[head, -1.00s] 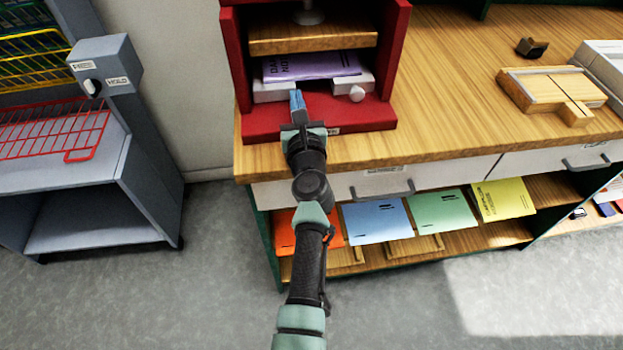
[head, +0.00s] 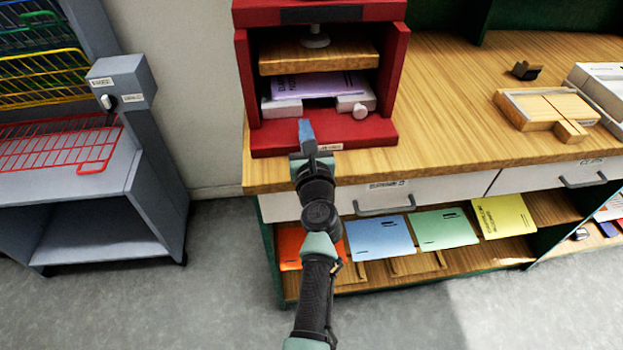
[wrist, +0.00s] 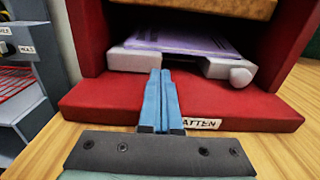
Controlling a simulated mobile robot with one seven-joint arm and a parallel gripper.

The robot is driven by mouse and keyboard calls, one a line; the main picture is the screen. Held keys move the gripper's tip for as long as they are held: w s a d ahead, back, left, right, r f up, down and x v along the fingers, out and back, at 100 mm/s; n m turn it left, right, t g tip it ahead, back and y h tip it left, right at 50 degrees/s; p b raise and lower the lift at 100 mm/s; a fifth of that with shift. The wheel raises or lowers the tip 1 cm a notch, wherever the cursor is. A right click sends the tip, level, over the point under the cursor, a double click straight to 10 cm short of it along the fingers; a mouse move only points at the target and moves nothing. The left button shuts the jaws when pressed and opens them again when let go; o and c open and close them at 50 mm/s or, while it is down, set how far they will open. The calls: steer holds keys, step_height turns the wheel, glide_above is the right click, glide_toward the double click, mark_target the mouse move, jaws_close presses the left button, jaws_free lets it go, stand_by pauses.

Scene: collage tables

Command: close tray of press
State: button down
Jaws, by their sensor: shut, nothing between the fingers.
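The red press (head: 393,75) stands on the wooden bench, with a wooden plate (head: 318,57) up inside it. Its white tray (head: 284,108) lies low in the opening, with a purple sheet (head: 312,86) on it. The tray's two front ends and its round knob (head: 360,110) show at the front, above the red base. The tray also shows in the wrist view (wrist: 138,60). My gripper (head: 306,126) has blue fingers, shut and empty. It is over the front of the red base, left of the knob. In the wrist view its fingertips (wrist: 162,74) overlap the tray's front; contact cannot be told.
A wooden block tool (head: 545,107) and a small dark object (head: 526,70) sit on the bench at right. Drawers with grey handles (head: 385,205) and a shelf of coloured folders are below. A grey rack (head: 100,165) stands at left.

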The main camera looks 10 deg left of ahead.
steer(key=p+v, duration=0.2)
steer(key=v, duration=0.7)
steer(key=shift+s, duration=0.25)
